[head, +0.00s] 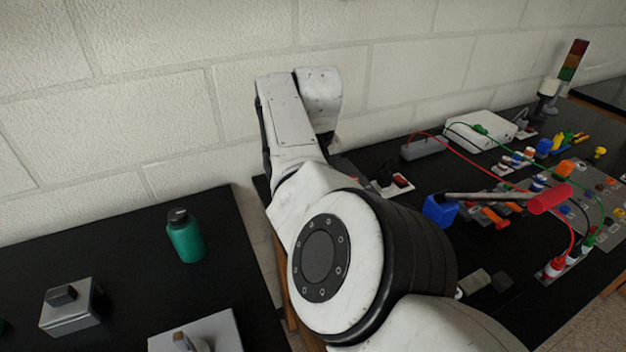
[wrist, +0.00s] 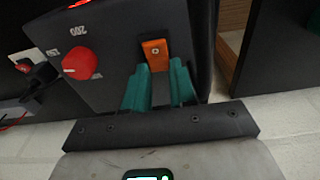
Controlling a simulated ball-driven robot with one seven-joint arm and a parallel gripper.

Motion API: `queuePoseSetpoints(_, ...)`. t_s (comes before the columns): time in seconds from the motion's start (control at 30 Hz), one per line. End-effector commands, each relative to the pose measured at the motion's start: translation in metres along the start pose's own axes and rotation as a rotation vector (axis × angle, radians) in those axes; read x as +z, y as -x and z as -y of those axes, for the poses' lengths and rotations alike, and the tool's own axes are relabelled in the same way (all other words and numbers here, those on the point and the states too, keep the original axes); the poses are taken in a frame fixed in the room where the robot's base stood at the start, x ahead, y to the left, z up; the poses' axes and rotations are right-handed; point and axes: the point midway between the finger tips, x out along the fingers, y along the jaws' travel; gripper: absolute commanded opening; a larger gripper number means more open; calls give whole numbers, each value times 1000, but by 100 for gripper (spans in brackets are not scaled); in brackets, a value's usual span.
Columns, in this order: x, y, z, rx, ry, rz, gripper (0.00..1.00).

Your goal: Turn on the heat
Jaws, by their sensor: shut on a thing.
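A black control box (wrist: 122,40) fills the upper left of the wrist view. It has a round red knob (wrist: 79,63) with the number 200 printed near it, and a lit red part (wrist: 82,8) at the top. An orange switch (wrist: 154,50) sits on its face, right of the knob. My gripper (wrist: 159,68) has teal fingers, shut at the orange switch with one finger on each side of its lower part. The finger contact is partly hidden. In the head view my arm hides the gripper and the box cannot be made out.
A table at the left holds a green bottle (head: 185,236) and a grey box (head: 70,306). The right table is crowded: a blue block (head: 440,210), a red-handled tool (head: 550,198), cables, a white box (head: 480,129) and a signal tower (head: 572,62). A block wall stands behind.

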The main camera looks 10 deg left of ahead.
Motion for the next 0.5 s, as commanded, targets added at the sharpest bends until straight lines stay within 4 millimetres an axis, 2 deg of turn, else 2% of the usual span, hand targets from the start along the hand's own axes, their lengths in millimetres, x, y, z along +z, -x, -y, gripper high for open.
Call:
queuePoseSetpoints(0.37, 0, 1, 1, 0, -1, 6, 0)
queuePoseSetpoints(0.4, 0, 1, 1, 0, -1, 7, 28)
queuePoseSetpoints(0.5, 1, 0, 0, 0, -1, 8, 38)
